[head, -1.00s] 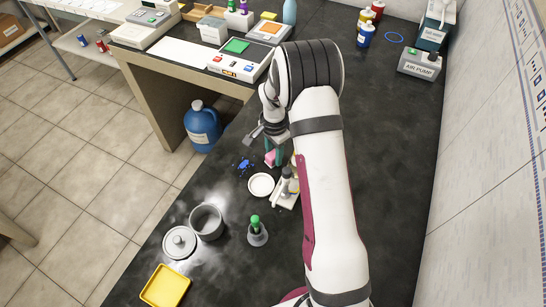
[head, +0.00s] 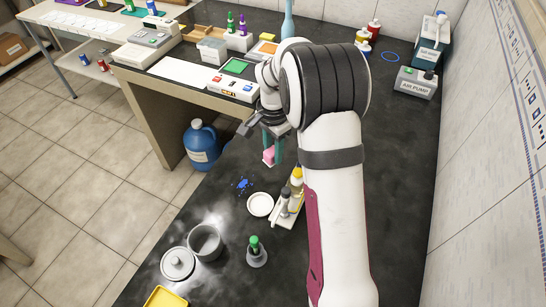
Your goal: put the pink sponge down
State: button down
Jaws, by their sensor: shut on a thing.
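The pink sponge (head: 268,155) is between the fingers of my gripper (head: 272,150), in the middle of the head view. The gripper is shut on it. The sponge appears to be above the dark bench top, near its left edge; its exact height is hard to tell. Part of the sponge is hidden by the fingers.
Below the gripper are a blue spill (head: 243,184), a white dish (head: 260,204) and a tray of bottles (head: 288,209). A grey pot (head: 205,242), its lid (head: 178,263), a green-topped flask (head: 256,252) and a yellow tray (head: 166,298) stand nearer. The bench behind the spill looks clear.

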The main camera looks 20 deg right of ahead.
aim_at(272, 180)
jog(key=c, duration=1.2)
grip_release()
grip_shut()
jog(key=n, duration=0.3)
jog(key=shift+w, duration=0.1)
jog(key=shift+f+n, duration=0.15)
jog(key=shift+n, duration=0.55)
notch_tip(272, 180, down, 10)
jog(key=shift+r, duration=0.25)
jog(key=o, duration=0.7)
grip_release()
jog(key=shift+f, duration=0.15)
jog(key=shift+c, duration=0.2)
